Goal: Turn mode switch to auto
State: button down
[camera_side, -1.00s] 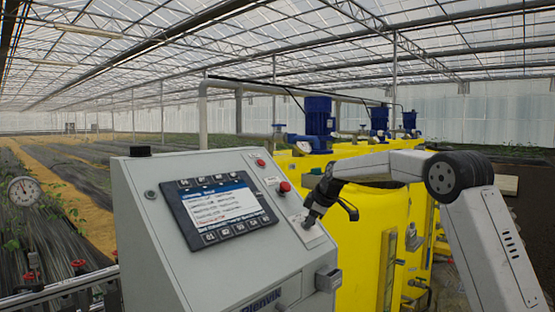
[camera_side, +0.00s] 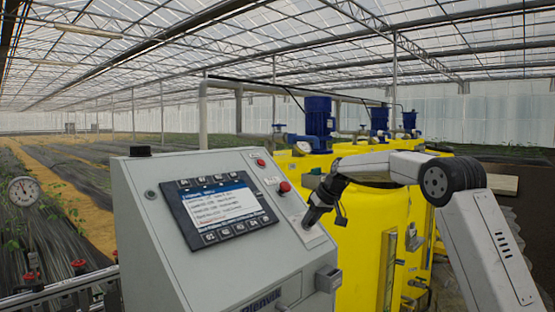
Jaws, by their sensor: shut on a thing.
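My gripper (camera_side: 310,219) is at the right side of the sloped grey control panel (camera_side: 170,235), over a small light plate (camera_side: 313,236). It is shut on a small part there, which I take to be the mode switch; the fingers hide it, so I cannot read its position. The dark wrist above the fingers tilts down towards the panel face.
A display with keys (camera_side: 222,208) is left of my gripper. A red button (camera_side: 284,187) sits just above it on the panel. Yellow tanks (camera_side: 360,235) with blue motors (camera_side: 319,115) stand close behind. A pressure gauge (camera_side: 23,190) is at far left.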

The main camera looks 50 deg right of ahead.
jog(key=m, duration=0.5)
jog(key=shift+d+y, duration=0.1)
jog(key=shift+y, duration=0.3)
jog(key=c, duration=0.7)
grip_release()
jog(key=shift+s+r, duration=0.1)
jog(key=v, duration=0.7)
jog(key=shift+s, duration=0.25)
jog(key=shift+r, duration=0.1)
